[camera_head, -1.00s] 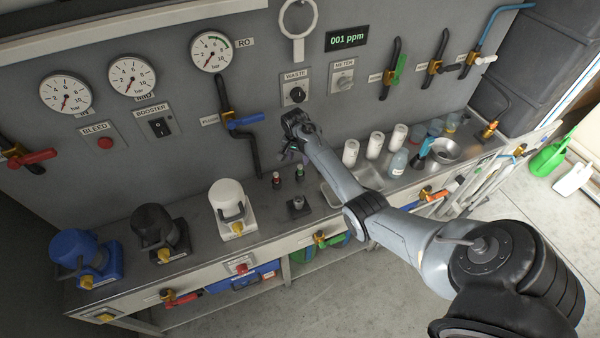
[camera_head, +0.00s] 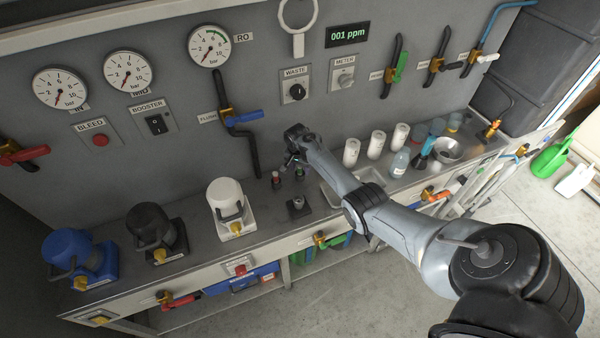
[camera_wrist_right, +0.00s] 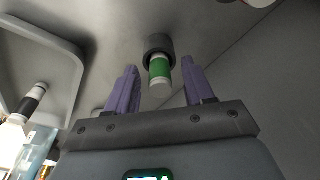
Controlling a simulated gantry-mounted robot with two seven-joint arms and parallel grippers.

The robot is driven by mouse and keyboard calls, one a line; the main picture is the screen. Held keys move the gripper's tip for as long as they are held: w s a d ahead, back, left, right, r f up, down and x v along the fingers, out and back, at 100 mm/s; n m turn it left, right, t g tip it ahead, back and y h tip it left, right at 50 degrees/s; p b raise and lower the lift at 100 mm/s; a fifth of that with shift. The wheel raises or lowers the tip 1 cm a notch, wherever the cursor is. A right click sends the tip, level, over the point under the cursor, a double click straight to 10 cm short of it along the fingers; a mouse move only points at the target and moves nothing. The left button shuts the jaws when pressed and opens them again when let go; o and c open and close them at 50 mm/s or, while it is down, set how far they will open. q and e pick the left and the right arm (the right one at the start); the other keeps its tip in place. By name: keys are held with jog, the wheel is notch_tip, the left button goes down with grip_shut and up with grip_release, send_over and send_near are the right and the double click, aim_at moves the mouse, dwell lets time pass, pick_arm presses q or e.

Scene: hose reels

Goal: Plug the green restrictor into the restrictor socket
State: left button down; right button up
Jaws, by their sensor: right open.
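The green restrictor (camera_head: 300,174) is a small green-banded cylinder standing on the steel bench, partly covered by my right gripper (camera_head: 292,164). In the right wrist view the green restrictor (camera_wrist_right: 160,68) has pale ends, and its far end sits in a dark round holder. My right gripper (camera_wrist_right: 159,68) is open, its purple fingers on either side of the restrictor with gaps visible. A square dark block with a round top (camera_head: 298,206) sits on the bench just in front; I cannot read whether it is the restrictor socket. My left gripper is not in view.
A red restrictor (camera_head: 276,179) stands just left of the green one. White cylinders (camera_head: 351,152) and a sink (camera_head: 371,178) lie to the right. A white pump-like unit (camera_head: 228,208) stands to the left. The panel wall with the blue-handled valve (camera_head: 244,117) rises behind.

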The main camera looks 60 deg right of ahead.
grip_shut()
jog(key=shift+r, duration=0.1)
dwell(0.3)
